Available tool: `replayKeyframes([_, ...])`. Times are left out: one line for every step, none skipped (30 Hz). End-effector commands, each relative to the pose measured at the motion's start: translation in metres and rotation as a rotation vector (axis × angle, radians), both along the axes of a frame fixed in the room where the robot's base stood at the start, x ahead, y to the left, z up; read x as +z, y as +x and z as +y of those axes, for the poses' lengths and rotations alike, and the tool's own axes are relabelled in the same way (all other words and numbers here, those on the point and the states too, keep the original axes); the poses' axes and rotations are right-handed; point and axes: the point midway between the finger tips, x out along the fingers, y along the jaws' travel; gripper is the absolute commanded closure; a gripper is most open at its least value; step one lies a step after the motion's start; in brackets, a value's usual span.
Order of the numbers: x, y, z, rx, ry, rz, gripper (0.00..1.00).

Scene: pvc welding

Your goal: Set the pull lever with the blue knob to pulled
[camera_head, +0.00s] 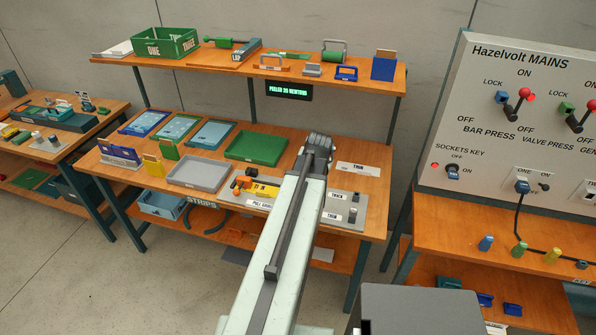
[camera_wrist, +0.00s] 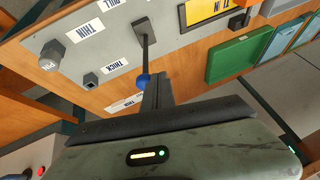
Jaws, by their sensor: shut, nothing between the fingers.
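In the wrist view the pull lever has a dark rod (camera_wrist: 145,45) rising from a grey plate (camera_wrist: 105,52) and ends in a blue knob (camera_wrist: 142,81). My gripper (camera_wrist: 158,80) is shut and empty, its dark fingers just right of the knob. They overlap the knob's edge in the picture; I cannot tell whether they touch. In the body camera view the lever and knob are hidden behind my arm, which reaches over the bench. A "PULL" label (camera_head: 262,204) shows left of the arm. A display (camera_head: 288,92) under the shelf shows green text, apparently "PULLED 20 NEWTONS".
The grey plate also carries THIN and THICK labels with small posts. A yellow device (camera_head: 262,189), a grey tray (camera_head: 198,174) and a green tray (camera_head: 256,148) lie left of my arm. The Hazelvolt MAINS panel (camera_head: 520,130) stands at the right.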

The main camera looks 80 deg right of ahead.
Motion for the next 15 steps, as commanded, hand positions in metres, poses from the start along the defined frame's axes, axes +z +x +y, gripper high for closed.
replayKeyframes([-0.001, -0.008, -0.001, -0.008, 0.000, -0.001, 1.00])
replayKeyframes([-0.001, -0.012, -0.001, -0.012, 0.000, 0.000, 1.00])
replayKeyframes([-0.002, -0.017, -0.001, -0.014, -0.001, 0.001, 1.00])
replayKeyframes([-0.002, -0.019, -0.001, -0.017, 0.000, 0.000, 1.00])
replayKeyframes([-0.002, -0.022, -0.001, -0.019, -0.001, 0.000, 1.00])
replayKeyframes([-0.002, -0.025, -0.001, -0.022, 0.000, 0.001, 1.00])
replayKeyframes([-0.002, -0.027, -0.001, -0.024, 0.001, 0.001, 1.00])
replayKeyframes([-0.002, -0.029, -0.001, -0.026, 0.000, 0.000, 1.00])
replayKeyframes([-0.002, -0.031, -0.001, -0.028, 0.001, 0.001, 1.00])
replayKeyframes([-0.002, -0.033, 0.000, -0.029, 0.000, 0.002, 1.00])
replayKeyframes([-0.002, -0.034, 0.000, -0.030, 0.000, 0.002, 1.00])
replayKeyframes([-0.002, -0.035, 0.000, -0.032, 0.001, 0.002, 1.00])
replayKeyframes([-0.002, -0.036, 0.000, -0.032, 0.000, 0.003, 1.00])
replayKeyframes([-0.002, -0.036, 0.000, -0.032, 0.000, 0.003, 1.00])
replayKeyframes([-0.002, -0.037, 0.000, -0.034, 0.001, 0.004, 1.00])
